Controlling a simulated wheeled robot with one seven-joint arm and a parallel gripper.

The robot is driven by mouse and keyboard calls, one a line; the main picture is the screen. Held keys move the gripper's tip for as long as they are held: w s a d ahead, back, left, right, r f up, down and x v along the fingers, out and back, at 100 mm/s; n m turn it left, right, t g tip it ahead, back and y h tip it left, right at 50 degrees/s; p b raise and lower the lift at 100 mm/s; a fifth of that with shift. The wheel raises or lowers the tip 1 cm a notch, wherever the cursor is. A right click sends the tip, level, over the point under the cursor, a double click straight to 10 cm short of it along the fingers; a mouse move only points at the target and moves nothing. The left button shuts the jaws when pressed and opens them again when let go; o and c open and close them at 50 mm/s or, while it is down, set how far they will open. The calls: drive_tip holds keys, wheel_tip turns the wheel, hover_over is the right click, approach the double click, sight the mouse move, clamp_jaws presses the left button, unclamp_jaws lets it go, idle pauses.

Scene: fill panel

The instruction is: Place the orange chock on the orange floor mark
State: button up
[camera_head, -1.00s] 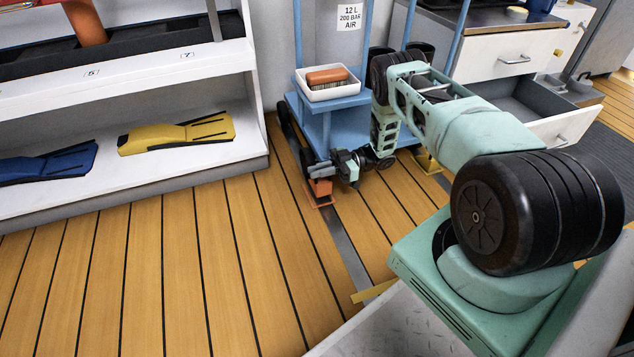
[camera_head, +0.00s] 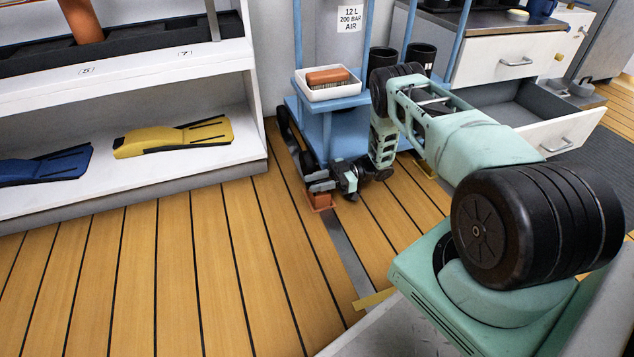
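The orange chock (camera_head: 320,199) is at floor level beside the front end of the blue trolley, at the lower end of my gripper. My gripper (camera_head: 321,186) points down to the left and is shut on the chock; its fingertips are small and partly hidden. The orange floor mark (camera_head: 322,209) shows as a thin orange edge directly under the chock, which covers most of it. The chock looks upright and at or very near the mark; I cannot tell whether it touches the floor.
The blue trolley (camera_head: 347,142) stands just behind my gripper, with a white tray (camera_head: 331,91) on it. A white shelf (camera_head: 235,160) with a yellow fin (camera_head: 170,138) is at left. An open drawer (camera_head: 545,125) juts out at right. The plank floor in front is clear.

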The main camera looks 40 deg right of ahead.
drive_tip(key=shift+r, duration=0.15)
drive_tip(key=p+v, duration=0.3)
drive_tip(key=v, duration=0.4)
drive_tip(key=shift+d, duration=0.25)
drive_tip(key=shift+s, duration=0.1)
